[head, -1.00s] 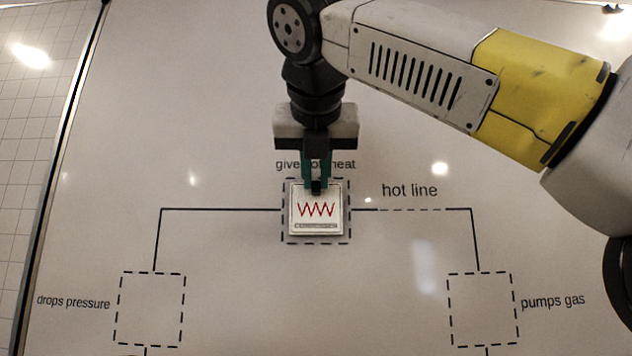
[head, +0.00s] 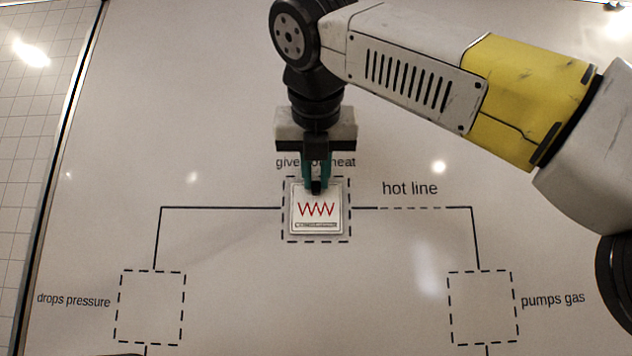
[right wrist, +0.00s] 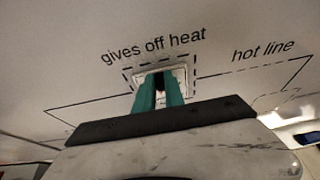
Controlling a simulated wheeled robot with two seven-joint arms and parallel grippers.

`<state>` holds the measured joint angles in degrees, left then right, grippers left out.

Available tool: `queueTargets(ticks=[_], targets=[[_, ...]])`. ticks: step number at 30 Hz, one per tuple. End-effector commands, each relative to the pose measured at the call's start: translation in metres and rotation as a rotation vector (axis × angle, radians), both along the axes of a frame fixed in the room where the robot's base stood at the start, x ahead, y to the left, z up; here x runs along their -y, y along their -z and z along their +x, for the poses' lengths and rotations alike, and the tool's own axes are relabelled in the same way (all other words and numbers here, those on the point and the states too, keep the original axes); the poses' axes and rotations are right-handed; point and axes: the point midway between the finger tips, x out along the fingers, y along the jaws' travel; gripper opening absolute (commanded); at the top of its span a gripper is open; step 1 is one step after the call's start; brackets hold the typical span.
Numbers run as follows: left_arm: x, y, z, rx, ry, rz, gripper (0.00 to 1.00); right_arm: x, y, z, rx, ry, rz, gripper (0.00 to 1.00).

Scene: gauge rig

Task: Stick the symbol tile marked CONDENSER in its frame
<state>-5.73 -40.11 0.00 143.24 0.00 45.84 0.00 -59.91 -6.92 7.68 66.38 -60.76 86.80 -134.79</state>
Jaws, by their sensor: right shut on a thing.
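A white square tile (head: 318,222) with a red zigzag is inside the dashed frame (head: 283,230) under the words "gives off heat" in the head view. The small label along its lower edge is too small to read. My right gripper (head: 317,186) is shut on the tile's upper edge, coming from above. The right wrist view shows its green fingers (right wrist: 158,92) at the tile (right wrist: 181,76), with the dashed frame (right wrist: 126,72) around it. The fingers hide part of the tile. I cannot tell whether its back touches the board. My left gripper is out of view.
The whiteboard (head: 315,300) carries a drawn line diagram. An empty dashed frame (head: 150,271) beside "drops pressure" is at lower left, and another (head: 480,271) beside "pumps gas" at lower right. The board's middle is clear.

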Motion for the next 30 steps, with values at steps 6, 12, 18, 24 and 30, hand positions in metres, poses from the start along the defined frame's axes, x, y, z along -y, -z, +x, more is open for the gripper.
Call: queueTargets(ticks=[6, 12, 18, 24, 30], targets=[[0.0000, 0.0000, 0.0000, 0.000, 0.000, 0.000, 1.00, -0.0003, -0.0002, -0.0010, 0.000, -0.002, 0.001, 0.20], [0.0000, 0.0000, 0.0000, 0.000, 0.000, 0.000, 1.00, -0.0003, -0.0001, -0.0008, 0.000, -0.002, 0.001, 0.39], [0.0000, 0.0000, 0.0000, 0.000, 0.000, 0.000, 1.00, -0.0003, 0.0000, -0.0006, 0.000, -0.001, 0.000, 0.53], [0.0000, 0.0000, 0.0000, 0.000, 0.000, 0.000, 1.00, -0.0003, 0.0000, -0.0006, 0.000, -0.001, 0.000, 0.65], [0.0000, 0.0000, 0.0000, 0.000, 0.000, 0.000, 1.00, -0.0003, -0.0002, -0.0022, 0.000, -0.001, 0.000, 0.65]])
